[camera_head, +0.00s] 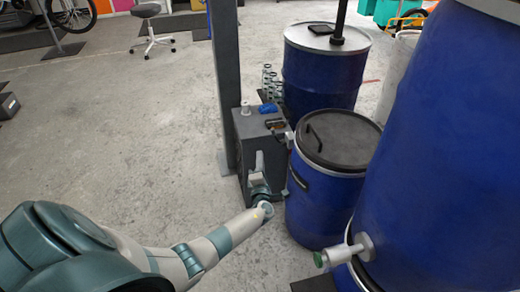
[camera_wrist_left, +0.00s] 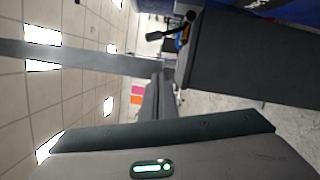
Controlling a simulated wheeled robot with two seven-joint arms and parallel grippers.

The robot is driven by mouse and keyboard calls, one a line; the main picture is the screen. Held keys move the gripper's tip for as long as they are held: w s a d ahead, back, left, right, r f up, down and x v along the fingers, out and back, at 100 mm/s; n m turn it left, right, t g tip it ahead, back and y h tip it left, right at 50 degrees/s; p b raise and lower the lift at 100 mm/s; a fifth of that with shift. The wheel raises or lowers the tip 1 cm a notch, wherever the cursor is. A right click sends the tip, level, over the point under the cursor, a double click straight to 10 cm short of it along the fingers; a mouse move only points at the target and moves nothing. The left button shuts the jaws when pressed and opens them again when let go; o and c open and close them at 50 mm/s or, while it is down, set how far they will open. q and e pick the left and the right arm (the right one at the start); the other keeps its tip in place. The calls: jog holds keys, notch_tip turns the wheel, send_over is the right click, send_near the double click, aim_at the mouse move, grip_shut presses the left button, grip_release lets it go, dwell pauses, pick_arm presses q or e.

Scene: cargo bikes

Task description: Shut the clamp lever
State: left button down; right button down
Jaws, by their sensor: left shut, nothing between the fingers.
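A blue drum (camera_head: 318,210) with a black lid (camera_head: 340,138) and a light clamp ring stands right of centre in the head view. A dark elongated piece (camera_head: 299,177) shows on its side below the rim. I cannot tell whether this is the clamp lever or whether it is open. My left gripper (camera_head: 262,187) is shut and empty, just left of the drum and in front of a dark grey box. In the left wrist view, a small black lever-like part (camera_wrist_left: 165,34) shows beside the box; its identity is unclear. My right gripper is out of view.
The grey box (camera_head: 243,135) stands against a dark post (camera_head: 224,80), with small items on top. Another blue drum (camera_head: 322,78) stands behind. A large blue drum (camera_head: 440,150) with a green-ended fitting (camera_head: 345,252) blocks the right.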

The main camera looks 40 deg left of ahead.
pick_arm(q)
jog(key=shift+v, duration=0.9)
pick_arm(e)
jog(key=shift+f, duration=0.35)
